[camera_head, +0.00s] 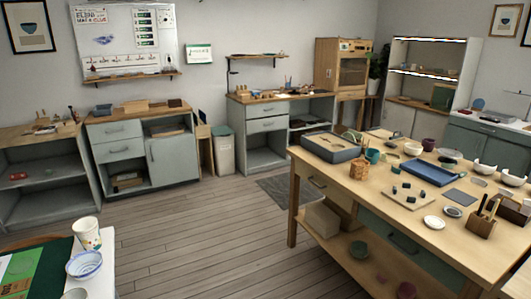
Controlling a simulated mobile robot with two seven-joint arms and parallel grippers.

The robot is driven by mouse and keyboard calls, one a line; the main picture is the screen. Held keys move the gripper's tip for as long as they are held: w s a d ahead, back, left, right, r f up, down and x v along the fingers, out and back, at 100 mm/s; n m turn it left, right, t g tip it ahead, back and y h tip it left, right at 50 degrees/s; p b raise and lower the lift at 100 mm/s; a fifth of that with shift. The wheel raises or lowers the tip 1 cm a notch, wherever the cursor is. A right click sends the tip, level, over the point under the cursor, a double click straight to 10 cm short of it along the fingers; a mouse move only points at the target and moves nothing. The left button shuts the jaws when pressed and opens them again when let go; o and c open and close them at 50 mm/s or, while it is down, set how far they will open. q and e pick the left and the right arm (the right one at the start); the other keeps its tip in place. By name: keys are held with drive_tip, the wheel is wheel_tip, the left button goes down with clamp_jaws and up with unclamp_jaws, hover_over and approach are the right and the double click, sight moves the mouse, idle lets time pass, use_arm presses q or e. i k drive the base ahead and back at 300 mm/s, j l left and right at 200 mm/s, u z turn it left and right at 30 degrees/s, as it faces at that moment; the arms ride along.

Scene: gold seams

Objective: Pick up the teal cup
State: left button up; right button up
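A small teal cup (372,155) stands on the long wooden workbench (455,233) at the right. It is just right of a grey box-like tray (330,147), beside a small wooden block-like container (358,167).
The workbench also carries a blue tray (428,173), a purple cup (428,144), several bowls and a wooden tool holder (482,225). A white table (95,262) with a paper cup (87,233) stands at lower left. The wooden floor (205,235) between is open.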

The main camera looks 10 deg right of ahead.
sight(372, 155)
drive_tip(key=i, duration=1.55)
drive_tip(key=i+z, duration=0.15)
drive_tip(key=i, duration=0.3)
drive_tip(key=i+j+z, duration=0.15)
drive_tip(key=i, duration=0.35)
drive_tip(key=i+j+z, duration=0.15)
drive_tip(key=i, duration=0.3)
